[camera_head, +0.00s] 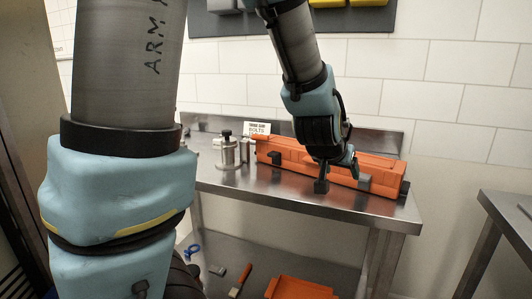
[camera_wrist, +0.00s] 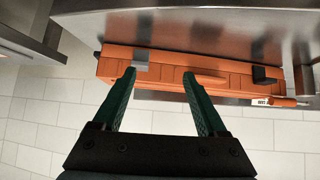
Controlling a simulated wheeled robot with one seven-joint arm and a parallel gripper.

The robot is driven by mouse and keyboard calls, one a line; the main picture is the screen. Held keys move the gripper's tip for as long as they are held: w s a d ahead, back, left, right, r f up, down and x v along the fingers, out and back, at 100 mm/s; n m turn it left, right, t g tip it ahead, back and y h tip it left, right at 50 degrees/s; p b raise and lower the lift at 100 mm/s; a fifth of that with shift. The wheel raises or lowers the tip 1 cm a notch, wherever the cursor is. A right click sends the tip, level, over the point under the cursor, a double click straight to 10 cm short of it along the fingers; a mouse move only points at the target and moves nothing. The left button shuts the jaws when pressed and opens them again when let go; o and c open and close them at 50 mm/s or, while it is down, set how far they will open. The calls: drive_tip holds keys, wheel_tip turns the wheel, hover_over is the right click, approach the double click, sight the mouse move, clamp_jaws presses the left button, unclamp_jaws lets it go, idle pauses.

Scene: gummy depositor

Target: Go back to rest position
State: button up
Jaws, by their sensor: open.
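My gripper (camera_wrist: 160,75) is open and empty in the wrist view, its two green fingers apart and pointing toward a long orange case (camera_wrist: 205,65). The wrist view is turned, with the wall low in the picture. In the head view my gripper (camera_head: 337,180) hangs over the table, in front of the orange case (camera_head: 380,166) and hiding part of it. I cannot tell whether the fingertips touch the case.
The case lies on a steel table (camera_head: 290,195) near the wall. Metal cylinders (camera_head: 228,150) and a "BOLTS" sign (camera_head: 257,128) stand to its left. A lower shelf holds an orange bin (camera_head: 300,289) and tools. Another steel table (camera_head: 505,215) stands at right.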

drive_tip(key=s+a+f+n+g+y, duration=0.2)
drive_tip(key=a, duration=0.7)
drive_tip(key=s+a+f+n+g+y, duration=0.1)
drive_tip(key=s+a+f+n+g, duration=0.1)
drive_tip(key=a, duration=0.8)
drive_tip(key=s+a+f+n+g+y, duration=0.2)
drive_tip(key=a+f, duration=0.1)
drive_tip(key=a, duration=0.6)
drive_tip(key=shift+a+f+y, duration=0.2)
drive_tip(key=shift+f+y, duration=0.1)
drive_tip(key=shift+f, duration=0.1)
